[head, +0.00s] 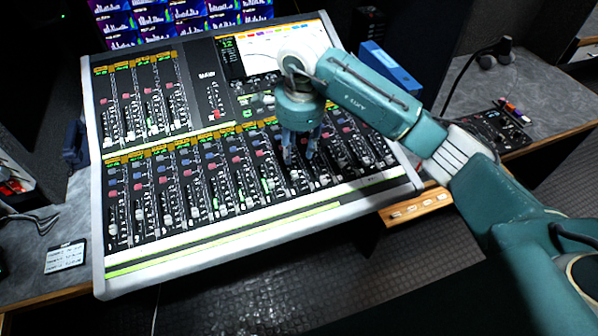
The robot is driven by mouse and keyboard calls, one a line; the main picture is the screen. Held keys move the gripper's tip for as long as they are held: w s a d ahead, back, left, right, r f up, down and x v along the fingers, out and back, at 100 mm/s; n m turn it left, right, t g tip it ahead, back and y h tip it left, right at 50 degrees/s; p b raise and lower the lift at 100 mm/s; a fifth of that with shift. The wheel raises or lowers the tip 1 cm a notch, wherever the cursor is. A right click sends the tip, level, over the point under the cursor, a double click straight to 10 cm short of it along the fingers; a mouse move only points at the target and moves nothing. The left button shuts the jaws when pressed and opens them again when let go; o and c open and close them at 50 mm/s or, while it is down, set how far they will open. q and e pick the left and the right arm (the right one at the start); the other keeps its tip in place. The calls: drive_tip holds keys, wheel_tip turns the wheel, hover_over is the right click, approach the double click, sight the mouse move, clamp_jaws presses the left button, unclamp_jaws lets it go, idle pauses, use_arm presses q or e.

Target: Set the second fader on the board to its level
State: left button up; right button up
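The mixing board (215,238) fills the middle of the head view, with an upper-left bank of faders (150,128) and a long lower bank of faders (168,220). The caps sit at differing heights in their slots. I cannot tell from labels which one counts as the second fader. My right gripper (299,157) points down over the right half of the lower bank, with its two fingers apart and nothing seen between them. It hides some strips beneath it, and I cannot tell whether the fingertips touch a cap. My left gripper is out of view.
A screen (262,52) is set in the board's upper right, partly behind my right arm. Colourful monitors (180,17) stand behind. A blue box-like object (390,66) is at the back right. A small label card (65,257) lies left of the board.

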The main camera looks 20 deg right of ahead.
sight(295, 174)
drive_tip(key=f, duration=0.3)
drive_tip(key=f+p, duration=0.1)
drive_tip(key=f, duration=0.2)
drive_tip(key=w+f+p, duration=0.1)
drive_tip(key=f, duration=0.2)
drive_tip(key=shift+w+f, duration=0.1)
drive_tip(key=shift+w+f+p, duration=0.1)
drive_tip(key=shift+f+p, duration=0.2)
drive_tip(key=shift+f, duration=0.35)
